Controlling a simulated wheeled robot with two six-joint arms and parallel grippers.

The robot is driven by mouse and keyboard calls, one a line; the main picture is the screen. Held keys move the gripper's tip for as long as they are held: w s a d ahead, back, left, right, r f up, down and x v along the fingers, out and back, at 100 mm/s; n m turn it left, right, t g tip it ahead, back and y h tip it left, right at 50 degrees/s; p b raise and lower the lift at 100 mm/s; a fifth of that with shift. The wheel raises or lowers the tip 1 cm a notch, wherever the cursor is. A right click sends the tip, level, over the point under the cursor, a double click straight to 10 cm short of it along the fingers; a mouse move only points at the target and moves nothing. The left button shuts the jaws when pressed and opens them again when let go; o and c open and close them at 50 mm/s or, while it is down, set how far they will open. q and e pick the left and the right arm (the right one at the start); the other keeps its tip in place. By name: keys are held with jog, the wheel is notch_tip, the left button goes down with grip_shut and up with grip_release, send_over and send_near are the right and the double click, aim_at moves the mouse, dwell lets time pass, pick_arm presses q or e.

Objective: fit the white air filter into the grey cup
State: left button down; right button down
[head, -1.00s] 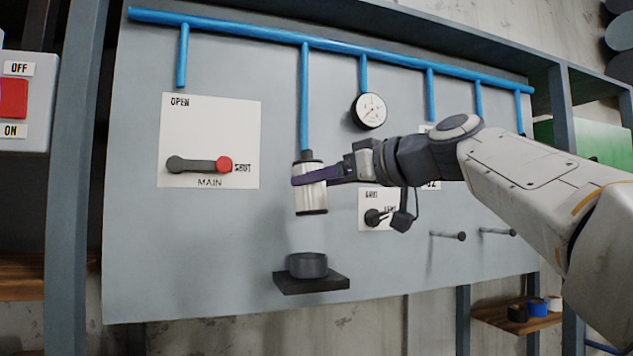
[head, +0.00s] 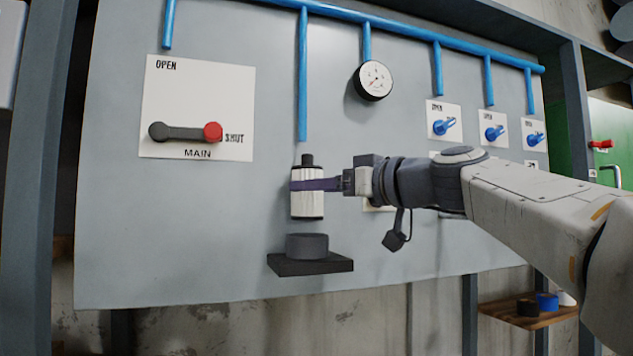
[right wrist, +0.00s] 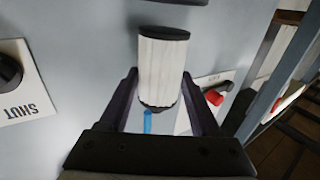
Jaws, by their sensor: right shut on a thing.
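The white air filter (head: 306,206) is a pale ribbed cylinder with black ends and a short black neck on top. My right gripper (head: 314,184) is shut on its upper part, with a purple finger across its front. The filter hangs upright just above the grey cup (head: 307,246), with a small gap between them in the head view. The cup is fixed-looking on a dark bracket (head: 335,264); its inside is hidden. In the right wrist view the filter (right wrist: 162,68) lies between the two fingers (right wrist: 158,92). My left gripper is not in view.
A blue pipe (head: 302,90) ends just above the filter's neck. A gauge (head: 373,80) and the main valve lever (head: 185,132) with a red knob are on the grey panel. Blue valves (head: 444,126) sit at right. A wooden shelf (head: 528,312) is low at right.

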aim_at(319, 213)
jog(key=shift+f+b, duration=1.25)
jog(key=shift+f, duration=1)
jog(key=shift+s, duration=0.1)
grip_release()
jog(key=shift+r, duration=0.1)
notch_tip(319, 213, up, 7)
jog(key=p, duration=0.4)
jog(key=shift+p, duration=0.4)
